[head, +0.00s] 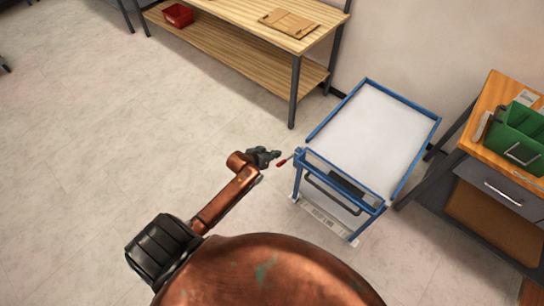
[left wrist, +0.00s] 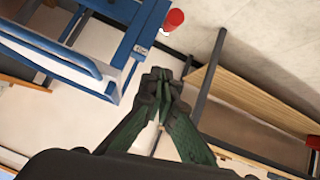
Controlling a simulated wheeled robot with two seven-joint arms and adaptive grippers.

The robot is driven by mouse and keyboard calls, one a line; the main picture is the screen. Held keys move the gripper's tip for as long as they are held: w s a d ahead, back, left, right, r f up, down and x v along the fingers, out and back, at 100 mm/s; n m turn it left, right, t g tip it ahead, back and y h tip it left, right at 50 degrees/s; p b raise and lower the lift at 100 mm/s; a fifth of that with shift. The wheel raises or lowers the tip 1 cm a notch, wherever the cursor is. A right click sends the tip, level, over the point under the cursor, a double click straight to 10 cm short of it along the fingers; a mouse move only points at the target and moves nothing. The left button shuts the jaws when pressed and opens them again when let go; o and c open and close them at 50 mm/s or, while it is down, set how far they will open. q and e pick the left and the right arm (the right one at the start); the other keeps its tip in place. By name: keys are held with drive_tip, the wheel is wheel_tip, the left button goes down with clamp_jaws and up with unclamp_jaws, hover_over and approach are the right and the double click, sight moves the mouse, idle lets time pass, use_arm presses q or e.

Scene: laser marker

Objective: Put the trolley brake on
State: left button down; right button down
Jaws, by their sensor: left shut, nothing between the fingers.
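The trolley (head: 372,132) has a blue frame and a pale top. Its blue frame also shows in the left wrist view (left wrist: 122,52). A short lever with a red grip (head: 283,162) sticks out from its near left corner; I take it for the brake. The red grip shows at the top of the left wrist view (left wrist: 173,19). My left gripper (head: 274,155) is shut and empty, just left of the red grip, with a small gap visible. Its closed fingers (left wrist: 162,78) fill the middle of the left wrist view. My right gripper is not in view.
A wooden workbench (head: 235,15) with a lower shelf stands behind, holding a red bin (head: 178,14) and a brown board (head: 290,23). A desk (head: 488,110) with a green container (head: 520,133) stands right of the trolley. Floor to the left is clear.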

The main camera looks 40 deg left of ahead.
sight(286, 161)
use_arm(q)
drive_tip(key=f, duration=0.1)
drive_tip(key=w+f, duration=0.1)
drive_tip(key=f, duration=0.1)
drive_tip(key=w+f+b, duration=0.1)
drive_tip(key=f, duration=0.1)
drive_tip(key=shift+d, duration=0.35)
drive_tip(key=shift+s+d+f, duration=0.15)
drive_tip(key=shift+s+f, duration=0.2)
drive_tip(key=shift+f, duration=0.15)
drive_tip(key=shift+f, duration=0.1)
